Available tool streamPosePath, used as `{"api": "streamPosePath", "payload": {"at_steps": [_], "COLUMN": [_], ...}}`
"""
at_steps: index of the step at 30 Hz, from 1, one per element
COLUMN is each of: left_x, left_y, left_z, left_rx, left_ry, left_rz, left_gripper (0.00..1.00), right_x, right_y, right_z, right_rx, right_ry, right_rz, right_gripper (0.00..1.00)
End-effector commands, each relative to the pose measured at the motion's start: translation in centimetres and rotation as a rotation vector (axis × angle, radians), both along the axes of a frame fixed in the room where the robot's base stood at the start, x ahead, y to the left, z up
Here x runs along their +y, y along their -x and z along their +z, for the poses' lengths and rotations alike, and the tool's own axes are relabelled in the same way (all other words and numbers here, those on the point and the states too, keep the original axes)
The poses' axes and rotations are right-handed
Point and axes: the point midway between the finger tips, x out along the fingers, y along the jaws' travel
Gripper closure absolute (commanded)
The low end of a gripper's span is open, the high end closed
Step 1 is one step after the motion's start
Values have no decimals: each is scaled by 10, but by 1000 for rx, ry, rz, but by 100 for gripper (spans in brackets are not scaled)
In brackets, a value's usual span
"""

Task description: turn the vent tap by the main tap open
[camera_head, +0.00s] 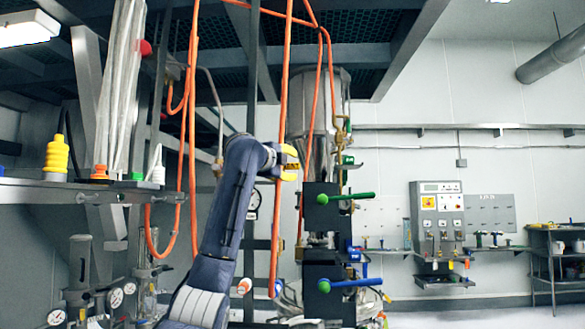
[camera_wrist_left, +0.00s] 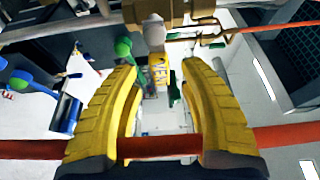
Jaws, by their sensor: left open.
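My left gripper (camera_head: 288,162) has yellow fingers and is open, beside a hanging orange hose and left of the pipework. In the left wrist view its two fingers (camera_wrist_left: 168,85) are spread wide. A small green handle (camera_head: 347,164) sits on the brass pipework above a larger green lever (camera_head: 345,197) on a black block. In the left wrist view a small green handle (camera_wrist_left: 174,90) shows beyond and between the fingers, apart from them. The larger green lever (camera_wrist_left: 125,48) shows to its left. My right gripper is not in view.
Orange hoses (camera_head: 284,90) hang close to my left gripper; one (camera_wrist_left: 160,145) crosses the wrist view near the finger bases. Brass fittings (camera_wrist_left: 155,12) fill its top edge. A blue lever (camera_head: 350,283) is lower down. A shelf (camera_head: 80,190) with bottles stands left.

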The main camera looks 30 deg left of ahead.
Motion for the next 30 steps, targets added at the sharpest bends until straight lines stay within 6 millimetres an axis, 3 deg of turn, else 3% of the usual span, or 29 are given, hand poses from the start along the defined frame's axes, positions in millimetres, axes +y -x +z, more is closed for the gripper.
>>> {"api": "streamPosePath", "payload": {"at_steps": [9,22,30], "left_x": [2,2,2], "left_y": [-22,-25,-25], "left_z": [0,0,0], "left_rx": [0,-1,-1], "left_ry": [1,-1,0], "left_rz": [-1,0,0], "left_gripper": [58,56,87], "right_x": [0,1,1], "right_y": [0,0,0], "right_z": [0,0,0], "right_rx": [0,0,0], "right_ry": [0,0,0], "right_rz": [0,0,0], "right_gripper": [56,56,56]}}
